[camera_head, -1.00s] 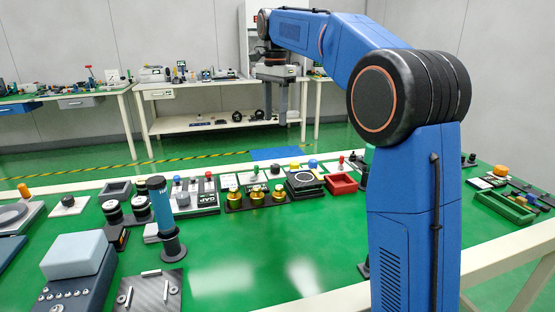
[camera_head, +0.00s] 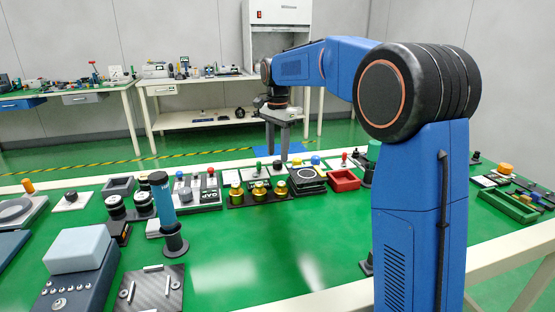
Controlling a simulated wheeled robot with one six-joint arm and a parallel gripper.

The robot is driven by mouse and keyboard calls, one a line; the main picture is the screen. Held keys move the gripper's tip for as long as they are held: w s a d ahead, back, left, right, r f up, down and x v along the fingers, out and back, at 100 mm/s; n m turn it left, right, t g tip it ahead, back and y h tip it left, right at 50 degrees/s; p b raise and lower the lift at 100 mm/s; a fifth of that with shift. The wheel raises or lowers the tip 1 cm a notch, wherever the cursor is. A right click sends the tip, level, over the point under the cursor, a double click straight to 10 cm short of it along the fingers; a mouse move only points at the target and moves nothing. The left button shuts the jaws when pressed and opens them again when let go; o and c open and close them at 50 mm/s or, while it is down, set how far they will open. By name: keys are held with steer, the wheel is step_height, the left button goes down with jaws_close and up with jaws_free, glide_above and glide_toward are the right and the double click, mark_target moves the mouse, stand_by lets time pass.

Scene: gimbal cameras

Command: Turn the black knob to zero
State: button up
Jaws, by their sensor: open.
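Several black knobs are in view, and I cannot tell which one the task means. One black knob (camera_head: 71,196) sits on a white plate at the left. A small dark knob (camera_head: 277,165) is at the back of the table, just below my gripper. Scale marks are too small to read. My gripper (camera_head: 277,150) points down above the back row of parts, its grey fingers apart and empty. It appears clear of the parts, though its exact depth is hard to judge.
Brass knobs (camera_head: 258,191), a black panel with a round dial (camera_head: 306,174) and a red tray (camera_head: 344,180) stand near the gripper. A blue upright handle (camera_head: 163,205) stands at front left. The green table (camera_head: 265,245) is clear in the middle.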

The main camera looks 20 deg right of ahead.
mark_target(277, 161)
steer(key=shift+f, duration=1.75)
steer(key=shift+c, duration=0.7)
steer(key=c, duration=0.9)
